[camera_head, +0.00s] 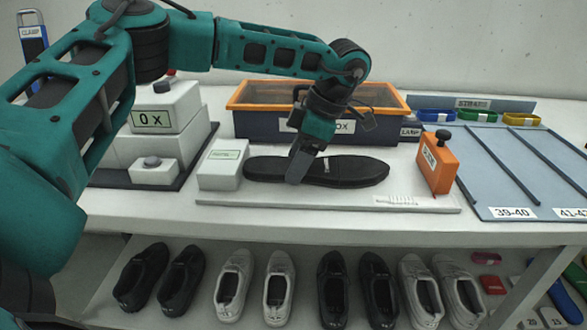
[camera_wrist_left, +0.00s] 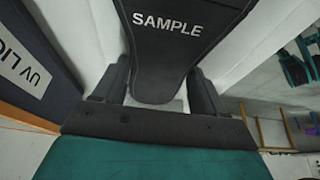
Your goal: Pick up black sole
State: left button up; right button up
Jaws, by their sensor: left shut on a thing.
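The black sole (camera_head: 345,171) lies flat on the white board in the middle of the table in the head view. In the left wrist view the black sole (camera_wrist_left: 168,50) carries the word SAMPLE and sits between the two fingers. My left gripper (camera_head: 298,172) reaches down from above, and its fingers are shut across the left half of the sole. The wrist view shows the left gripper (camera_wrist_left: 155,92) with a finger on each side of the sole. The lower part of the far finger is hidden in the head view. My right gripper is in neither view.
A white block (camera_head: 220,169) stands just left of the sole, and an orange block (camera_head: 437,163) stands right. A dark blue box with an orange rim (camera_head: 240,122) is behind. Several shoes (camera_head: 235,280) stand on the shelf below. A blue-grey rack (camera_head: 480,170) is at right.

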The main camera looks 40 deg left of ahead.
pick_arm(q)
jog(key=c, duration=0.6)
jog(key=shift+o, duration=0.2)
jog(key=shift+r, duration=0.15)
